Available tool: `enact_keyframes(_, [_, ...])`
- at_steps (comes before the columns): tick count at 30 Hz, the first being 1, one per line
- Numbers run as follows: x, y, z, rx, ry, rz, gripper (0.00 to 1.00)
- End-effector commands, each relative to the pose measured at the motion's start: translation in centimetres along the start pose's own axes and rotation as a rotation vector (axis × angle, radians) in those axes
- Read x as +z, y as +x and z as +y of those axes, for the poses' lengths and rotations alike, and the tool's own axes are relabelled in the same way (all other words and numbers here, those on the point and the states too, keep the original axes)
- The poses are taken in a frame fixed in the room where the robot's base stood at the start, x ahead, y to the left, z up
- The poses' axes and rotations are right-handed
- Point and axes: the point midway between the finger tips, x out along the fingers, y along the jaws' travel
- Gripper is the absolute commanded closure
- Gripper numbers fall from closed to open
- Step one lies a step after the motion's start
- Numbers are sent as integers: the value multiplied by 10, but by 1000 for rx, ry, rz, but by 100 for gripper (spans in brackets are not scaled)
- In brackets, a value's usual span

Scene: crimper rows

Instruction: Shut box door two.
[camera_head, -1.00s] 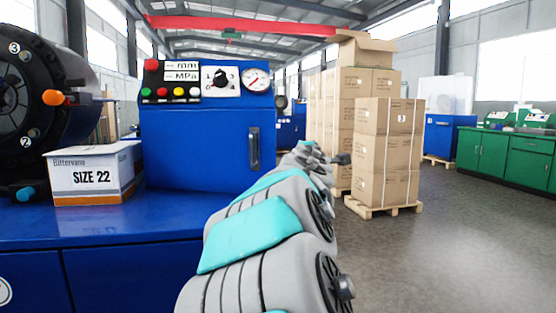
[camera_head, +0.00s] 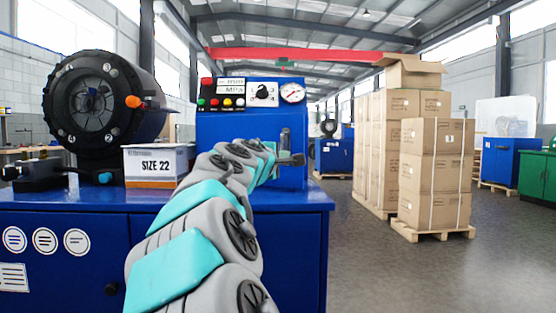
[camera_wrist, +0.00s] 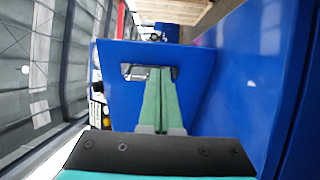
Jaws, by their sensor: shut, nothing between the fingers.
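The blue control box (camera_head: 222,121) stands on the blue bench, its front partly hidden by my arm. A blue door panel with a handle (camera_head: 284,139) near its right side shows on that front. I cannot read a number on it or tell how far it is open. My gripper (camera_head: 299,159) is at the right side of the box, just below the handle. In the wrist view, the blue door panel (camera_wrist: 118,88) has a handle (camera_wrist: 133,72) near its far edge. The green fingers of my gripper (camera_wrist: 160,72) are together, empty, and overlap the handle; contact is unclear.
A SIZE 22 carton (camera_head: 155,167) and a black crimper head (camera_head: 101,104) are left of the box on the blue bench (camera_head: 300,222). Stacked cartons (camera_head: 432,170) on a pallet stand to the right. The floor between is clear.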

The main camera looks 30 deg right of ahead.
Motion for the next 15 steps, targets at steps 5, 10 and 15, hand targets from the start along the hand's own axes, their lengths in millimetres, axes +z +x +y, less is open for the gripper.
enact_keyframes(5, [0,30,-2,-3,-2,-1,100])
enact_keyframes(10, [0,54,-1,-2,0,0,100])
enact_keyframes(15, [0,73,0,0,0,2,100])
